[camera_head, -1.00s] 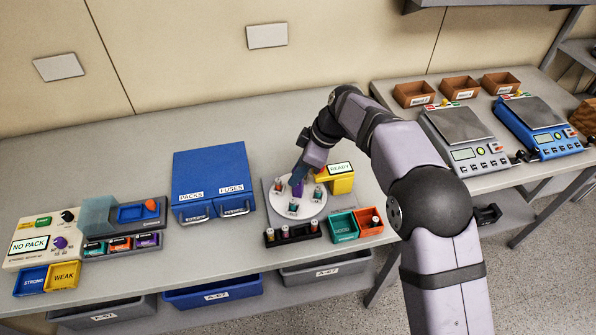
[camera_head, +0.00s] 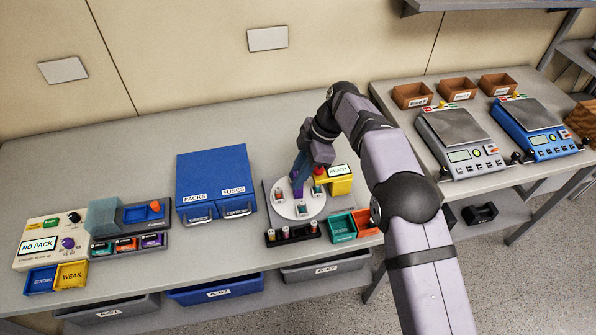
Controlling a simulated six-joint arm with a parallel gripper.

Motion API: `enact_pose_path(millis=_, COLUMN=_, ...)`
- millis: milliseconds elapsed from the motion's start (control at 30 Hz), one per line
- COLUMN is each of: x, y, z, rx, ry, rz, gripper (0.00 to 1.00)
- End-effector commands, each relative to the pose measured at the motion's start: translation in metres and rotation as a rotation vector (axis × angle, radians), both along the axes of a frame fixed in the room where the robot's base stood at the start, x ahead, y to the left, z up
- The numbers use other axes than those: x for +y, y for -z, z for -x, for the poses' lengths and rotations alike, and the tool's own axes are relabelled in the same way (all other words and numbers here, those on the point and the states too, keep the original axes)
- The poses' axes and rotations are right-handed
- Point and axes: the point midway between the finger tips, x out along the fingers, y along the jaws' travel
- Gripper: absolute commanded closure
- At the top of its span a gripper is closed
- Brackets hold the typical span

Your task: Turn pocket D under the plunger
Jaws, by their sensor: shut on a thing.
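A white round turntable (camera_head: 298,208) sits on a grey base on the bench, with several small vials standing in pockets around it. A yellow station with a READY screen (camera_head: 338,170) stands at its back right; I cannot make out the plunger. My gripper (camera_head: 299,185) is over the turntable, pointing down. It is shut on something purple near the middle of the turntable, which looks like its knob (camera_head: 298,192). The pocket letters are too small to read, so I cannot tell which pocket is D. My arm and gripper hide part of the turntable's back.
A dark rack with vials (camera_head: 292,235) stands in front of the turntable. A green tray (camera_head: 341,227) and an orange tray (camera_head: 368,223) are at its front right. A blue cabinet (camera_head: 214,180) stands to the left.

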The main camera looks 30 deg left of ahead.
Motion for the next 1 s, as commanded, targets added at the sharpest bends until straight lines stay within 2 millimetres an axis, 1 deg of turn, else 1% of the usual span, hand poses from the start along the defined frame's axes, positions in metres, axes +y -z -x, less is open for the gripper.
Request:
enact_pose_path(millis=300, x=0.0002, y=-0.0014, z=-0.0006, rx=-0.002, ry=-0.037, rz=-0.001, gripper=1.0)
enact_pose_path(millis=667, x=0.0003, y=-0.0012, z=-0.0006, rx=-0.003, ry=-0.038, rz=-0.001, gripper=1.0)
enact_pose_path(millis=700, x=0.0003, y=-0.0012, z=-0.0006, rx=-0.003, ry=-0.038, rz=-0.001, gripper=0.75)
enact_pose_path(millis=733, x=0.0003, y=-0.0012, z=-0.0006, rx=-0.003, ry=-0.038, rz=-0.001, gripper=0.72)
enact_pose_path(millis=1000, x=0.0001, y=-0.0006, z=-0.0003, rx=-0.001, ry=-0.038, rz=-0.001, gripper=0.72)
